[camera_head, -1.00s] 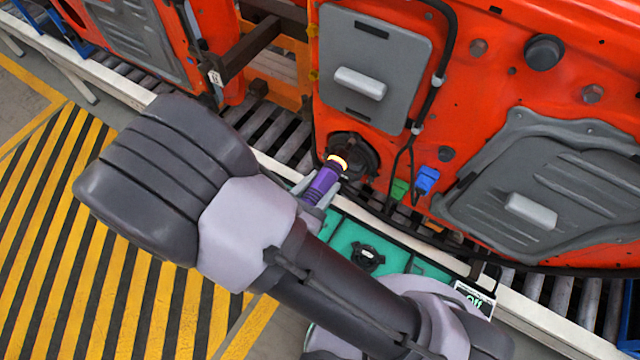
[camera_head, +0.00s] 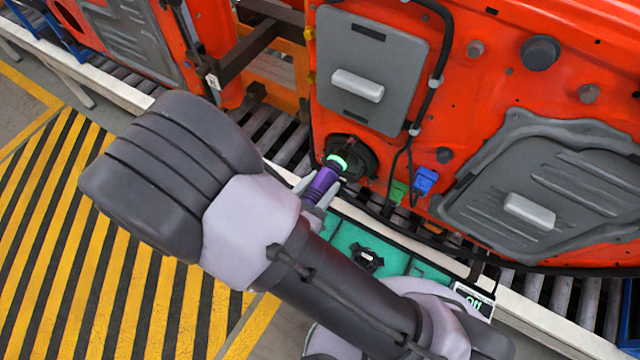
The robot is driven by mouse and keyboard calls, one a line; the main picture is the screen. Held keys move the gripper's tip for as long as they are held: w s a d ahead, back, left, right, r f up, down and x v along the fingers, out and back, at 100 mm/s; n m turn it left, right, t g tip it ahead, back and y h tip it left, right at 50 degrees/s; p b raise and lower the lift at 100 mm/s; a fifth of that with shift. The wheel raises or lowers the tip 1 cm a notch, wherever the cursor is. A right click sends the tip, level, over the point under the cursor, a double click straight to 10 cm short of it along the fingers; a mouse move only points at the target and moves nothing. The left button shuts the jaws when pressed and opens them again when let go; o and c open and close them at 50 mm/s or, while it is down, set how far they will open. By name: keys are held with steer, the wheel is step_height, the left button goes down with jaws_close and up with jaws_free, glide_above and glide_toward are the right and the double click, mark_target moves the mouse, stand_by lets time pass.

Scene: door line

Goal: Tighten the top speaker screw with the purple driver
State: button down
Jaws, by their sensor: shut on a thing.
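The purple driver (camera_head: 322,184) is held in my gripper (camera_head: 318,190), its fingers on both sides of the body. A ring on the driver near its front end glows green. The driver points up and right at the round black speaker (camera_head: 361,160) low on the orange door (camera_head: 459,90). Its tip is in front of the speaker's upper left part. The top screw is too small or hidden to see, so I cannot tell whether the tip sits on it.
A teal tray (camera_head: 345,238) with a black round holder lies below the door. Green (camera_head: 398,190) and blue (camera_head: 426,180) connectors hang from cables right of the speaker. A roller conveyor (camera_head: 290,135) runs behind. Striped floor (camera_head: 60,260) lies left.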

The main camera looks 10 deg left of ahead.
stand_by(0.4)
steer(key=s+a, duration=0.2)
steer(key=s, duration=0.4)
steer(key=shift+s+a, duration=0.15)
steer(key=shift+a, duration=0.15)
steer(key=shift+f, duration=0.1)
stand_by(0.9)
